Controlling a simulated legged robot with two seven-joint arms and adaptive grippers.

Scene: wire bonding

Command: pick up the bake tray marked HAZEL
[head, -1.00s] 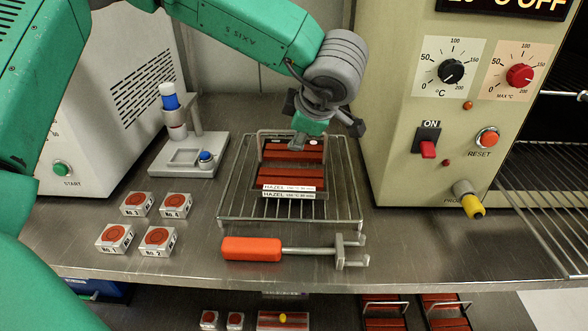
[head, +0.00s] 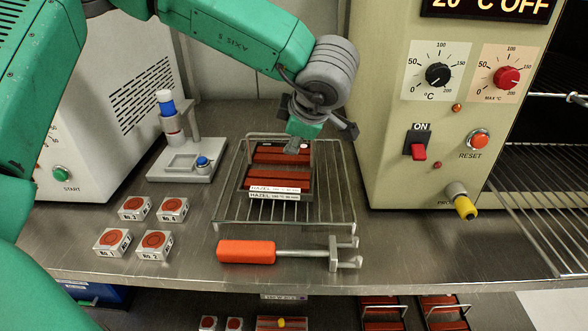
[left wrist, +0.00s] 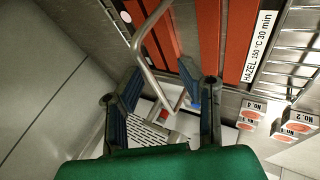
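The bake tray marked HAZEL (head: 275,195) sits on the wire rack and carries dark red strips. A white label on it reads HAZEL, and a metal handle arches over it. In the left wrist view the tray (left wrist: 223,80) is at upper right, and its handle bar (left wrist: 150,75) runs between my fingers. My left gripper (head: 298,147) is at the handle, above the tray's far right part. In the left wrist view my left gripper (left wrist: 162,85) has its fingers apart, on either side of the bar. My right gripper is not in view.
The wire rack (head: 340,200) stands on a steel bench. An orange-handled fork tool (head: 246,251) lies in front of it. Several small numbered blocks (head: 153,245) stand at left. A beige oven (head: 400,120) rises close on the right, and a grey stand (head: 185,165) is behind left.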

